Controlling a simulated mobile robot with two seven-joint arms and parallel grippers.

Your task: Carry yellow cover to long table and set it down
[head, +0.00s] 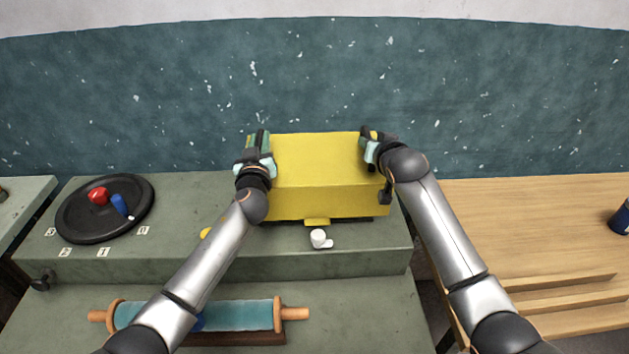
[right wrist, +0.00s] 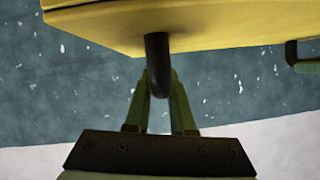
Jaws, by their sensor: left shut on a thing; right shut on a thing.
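The yellow cover (head: 325,180) is a box-like shell over the back of the grey-green bench, in the middle of the head view. A dark strip shows under its front edge; I cannot tell how far it is raised. My left gripper (head: 257,152) is shut at its left end, where the grip itself is partly hidden. My right gripper (head: 371,148) is at its right end. In the right wrist view, its fingers (right wrist: 160,88) are shut on a dark handle (right wrist: 157,62) of the cover. A wooden table (head: 500,225) stands to the right.
The grey-green bench (head: 200,267) holds a black round tray (head: 80,223) with red and blue pieces, and a small white piece (head: 319,238). A teal roller (head: 245,315) lies in front. Wooden slats (head: 560,305) and a blue object (head: 621,218) are on the wooden table; its middle is clear.

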